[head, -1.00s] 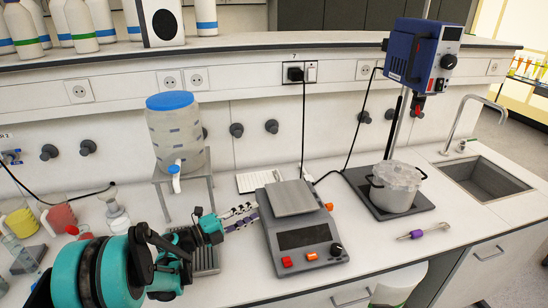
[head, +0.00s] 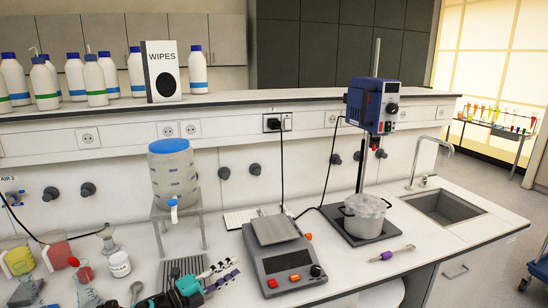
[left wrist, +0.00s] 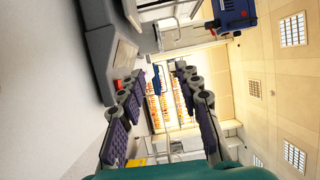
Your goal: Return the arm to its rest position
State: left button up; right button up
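My left gripper (head: 232,267) is low in the head view, over the front of the white counter, left of the grey balance. Its two purple-padded fingers also show in the left wrist view (left wrist: 160,72), spread apart with nothing between them, so it is open and empty. Only the gripper and a bit of teal arm show at the bottom edge of the head view. My right gripper is in neither view.
The balance (head: 285,262) stands close to the gripper's right. A stirrer (head: 377,105) over a pot (head: 366,218) and a sink (head: 447,206) are further right. A water container (head: 172,177) stands behind; glassware (head: 84,285) is left.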

pick_arm(q)
jog(key=w+a+r+n+t+y, duration=0.1)
jog(key=a+r+n+t+y, duration=0.1)
jog(key=r+n+t+y, duration=0.25)
jog(key=w+a+r+n+t+y, duration=0.1)
jog(key=a+r+n+t+y, duration=0.15)
jog(key=r+n, duration=0.4)
jog(key=s+a+r+n+y, duration=0.4)
jog(key=s+a+n+y, duration=0.1)
jog(key=a+n+y, duration=0.3)
jog(key=s+d+f+n+g, duration=0.4)
jog(key=s+f+g, duration=0.2)
jog(key=s+f, duration=0.4)
jog(key=s+d+f+n+g, duration=0.3)
jog(key=s+f+n+g, duration=0.2)
jog(key=s+f, duration=0.5)
jog(key=s+g, duration=0.1)
jog(key=s, duration=0.4)
jog(key=shift+s+d+f+h, duration=0.2)
jog(key=shift+d+f+h, duration=0.15)
jog(key=shift+f+h, duration=0.05)
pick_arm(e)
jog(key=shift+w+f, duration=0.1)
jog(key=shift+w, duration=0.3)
